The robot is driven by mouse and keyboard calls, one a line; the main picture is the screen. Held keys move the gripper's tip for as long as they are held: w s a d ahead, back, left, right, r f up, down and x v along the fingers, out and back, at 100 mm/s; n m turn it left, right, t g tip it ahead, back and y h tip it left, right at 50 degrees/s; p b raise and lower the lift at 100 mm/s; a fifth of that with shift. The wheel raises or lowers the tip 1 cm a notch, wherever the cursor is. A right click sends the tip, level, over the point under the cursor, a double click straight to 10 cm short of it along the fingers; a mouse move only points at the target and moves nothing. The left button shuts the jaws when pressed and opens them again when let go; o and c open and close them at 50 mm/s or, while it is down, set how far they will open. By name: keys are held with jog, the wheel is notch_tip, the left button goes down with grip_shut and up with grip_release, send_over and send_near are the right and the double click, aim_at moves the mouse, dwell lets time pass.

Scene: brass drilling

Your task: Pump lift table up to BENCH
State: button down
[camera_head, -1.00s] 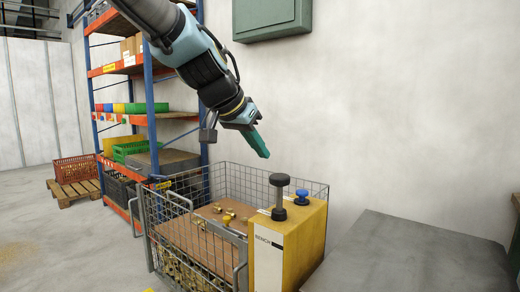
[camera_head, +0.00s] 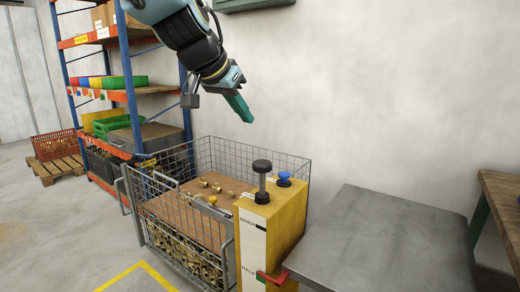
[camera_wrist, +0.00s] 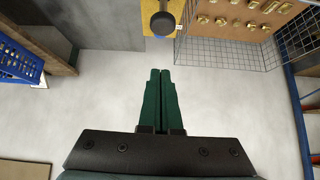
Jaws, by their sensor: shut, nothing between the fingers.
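The lift table is a wire-mesh cage (camera_head: 185,158) with a brown board (camera_head: 190,212) inside that bears several brass parts. A yellow pump housing (camera_head: 287,222) stands at its right front, with a black knob on a post (camera_head: 262,180) and a blue knob (camera_head: 284,178) on top. Its white scale (camera_head: 251,240) reads BENCH near the top and HALF lower down, with a red and green pointer (camera_head: 270,277) near HALF. My gripper (camera_head: 245,113) is shut and empty, above and left of the black knob. In the wrist view my gripper (camera_wrist: 165,75) points below the black knob (camera_wrist: 162,22).
A grey metal bench top (camera_head: 380,235) stands right of the housing, and a wooden table (camera_head: 503,205) at the far right. A shelf rack (camera_head: 128,90) with bins stands behind left. A red crate (camera_head: 55,145) sits on a pallet. Floor at left is clear.

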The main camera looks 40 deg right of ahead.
jog(key=p, duration=0.2)
send_over(266, 161)
jog(key=a, duration=0.2)
jog(key=f, duration=0.7)
jog(key=shift+s+a+f, duration=0.1)
jog(key=shift+s+f, duration=0.25)
jog(key=shift+f, duration=0.05)
jog(key=shift+a+f, duration=0.2)
jog(key=shift+f, duration=1.65)
